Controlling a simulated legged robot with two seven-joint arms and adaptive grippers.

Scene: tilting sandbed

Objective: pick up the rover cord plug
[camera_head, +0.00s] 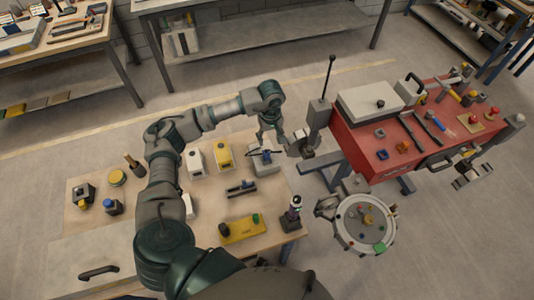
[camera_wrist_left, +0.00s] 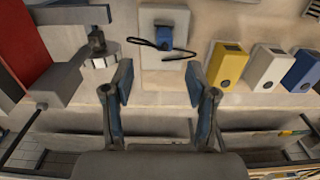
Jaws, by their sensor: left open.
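What looks like the rover cord plug is a small blue body with a thin black cord, the plug (camera_wrist_left: 165,38), on a pale grey block (camera_wrist_left: 150,20). In the head view the black cord and block (camera_head: 266,163) lie near the table's far right corner, with the plug partly hidden. My left gripper (camera_head: 270,138) hangs over that corner, close to the block. In the left wrist view my left gripper (camera_wrist_left: 158,85) is open, with blue-padded fingers apart and nothing between them. The plug lies beyond the fingertips, not touching them. My right gripper is not seen.
A yellow box (camera_head: 224,155) and a white box (camera_head: 195,163) stand beside the block. A grey post fixture (camera_head: 318,115) and a red bench (camera_head: 385,135) are close on the right. A dark slotted bar (camera_head: 241,188) lies nearer me.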

